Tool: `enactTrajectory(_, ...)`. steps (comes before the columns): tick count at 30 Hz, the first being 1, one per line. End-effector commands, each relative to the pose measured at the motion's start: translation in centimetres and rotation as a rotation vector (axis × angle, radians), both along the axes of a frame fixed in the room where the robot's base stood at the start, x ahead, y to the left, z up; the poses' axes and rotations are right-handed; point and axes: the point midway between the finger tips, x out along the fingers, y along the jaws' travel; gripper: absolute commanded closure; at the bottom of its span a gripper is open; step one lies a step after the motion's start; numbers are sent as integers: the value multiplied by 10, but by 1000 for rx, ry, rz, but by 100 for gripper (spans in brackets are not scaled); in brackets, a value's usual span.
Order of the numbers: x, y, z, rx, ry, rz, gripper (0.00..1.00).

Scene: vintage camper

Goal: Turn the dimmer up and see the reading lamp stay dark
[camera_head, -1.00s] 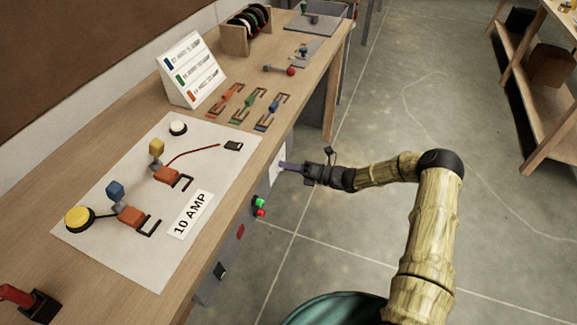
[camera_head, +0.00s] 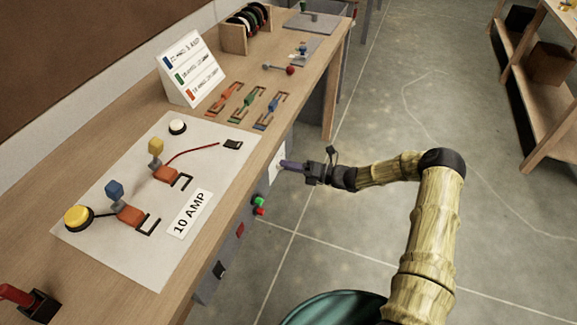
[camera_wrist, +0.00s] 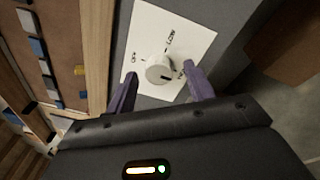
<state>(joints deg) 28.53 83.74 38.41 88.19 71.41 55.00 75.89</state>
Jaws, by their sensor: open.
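The dimmer is a round white knob (camera_wrist: 159,69) with a dark mark on its side. It stands on a white labelled plate (camera_wrist: 185,37) on the bench's grey front. My gripper (camera_wrist: 158,82) is open, with one purple finger to each side of the knob. Touch between fingers and knob cannot be told. In the head view my gripper (camera_head: 283,165) reaches the bench front from the right, and its fingers partly hide the plate. No lamp is plainly marked as the reading lamp. A small white round dome (camera_head: 177,127) on the board shows no clear glow.
The bench top (camera_head: 150,100) carries a white board marked 10 AMP (camera_head: 130,262), a label stand (camera_head: 190,70) and coloured clips. Green and red buttons (camera_head: 259,206) sit on the bench front below my gripper. A wooden shelf (camera_head: 535,110) stands at the right. The floor between is clear.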

Motion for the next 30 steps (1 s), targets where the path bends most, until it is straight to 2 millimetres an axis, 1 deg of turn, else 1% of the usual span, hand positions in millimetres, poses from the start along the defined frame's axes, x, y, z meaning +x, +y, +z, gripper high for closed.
enactTrajectory(5,-6,-26,-1,0,0,-4,47)
enactTrajectory(21,-33,-132,-2,-3,1,-6,47)
enactTrajectory(24,-37,-149,-2,-3,1,-6,47)
enactTrajectory(27,-40,-159,-2,-2,2,-4,47)
enactTrajectory(30,-42,-163,-1,-2,2,-2,47)
